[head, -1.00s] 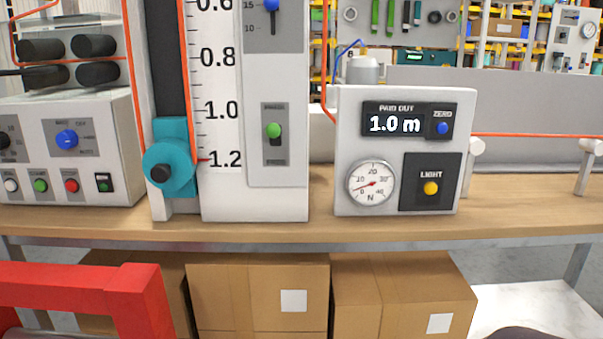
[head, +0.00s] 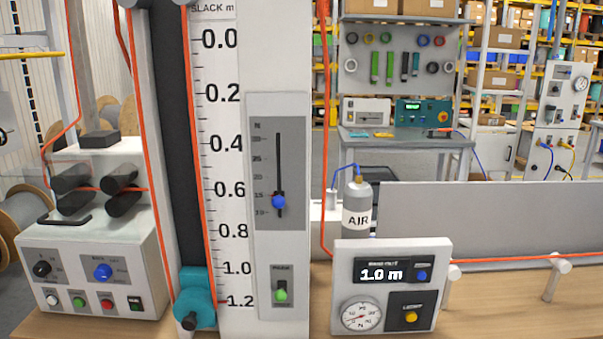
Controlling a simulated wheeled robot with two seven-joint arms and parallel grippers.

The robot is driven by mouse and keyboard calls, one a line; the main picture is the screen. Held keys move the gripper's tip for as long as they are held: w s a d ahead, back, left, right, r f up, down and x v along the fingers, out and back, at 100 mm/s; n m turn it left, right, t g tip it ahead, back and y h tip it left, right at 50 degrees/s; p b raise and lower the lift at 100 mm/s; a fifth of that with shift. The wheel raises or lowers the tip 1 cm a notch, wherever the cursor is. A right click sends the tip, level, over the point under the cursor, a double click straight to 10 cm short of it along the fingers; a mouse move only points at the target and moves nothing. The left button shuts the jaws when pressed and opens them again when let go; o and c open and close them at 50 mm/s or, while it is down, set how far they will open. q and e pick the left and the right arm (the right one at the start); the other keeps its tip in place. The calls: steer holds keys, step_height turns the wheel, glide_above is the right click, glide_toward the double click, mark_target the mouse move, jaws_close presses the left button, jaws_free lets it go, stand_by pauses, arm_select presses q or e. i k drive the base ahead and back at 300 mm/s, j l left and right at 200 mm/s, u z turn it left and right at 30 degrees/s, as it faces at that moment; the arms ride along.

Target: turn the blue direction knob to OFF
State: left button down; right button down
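The blue direction knob (head: 103,271) is on the sloping front of a grey-white control box (head: 75,245) at lower left, on a grey plate with small labels. The labels are too small to read for sure, and I cannot tell which one the knob points at. A black knob (head: 41,268) is to its left. Neither of my grippers is in view.
Black rollers (head: 122,181) with orange cable stand above the box. A panel (head: 430,255) reads 1.0 m. An AIR bottle (head: 357,205) is behind it.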

mark_target(103, 273)
steer(key=u, duration=1.3)
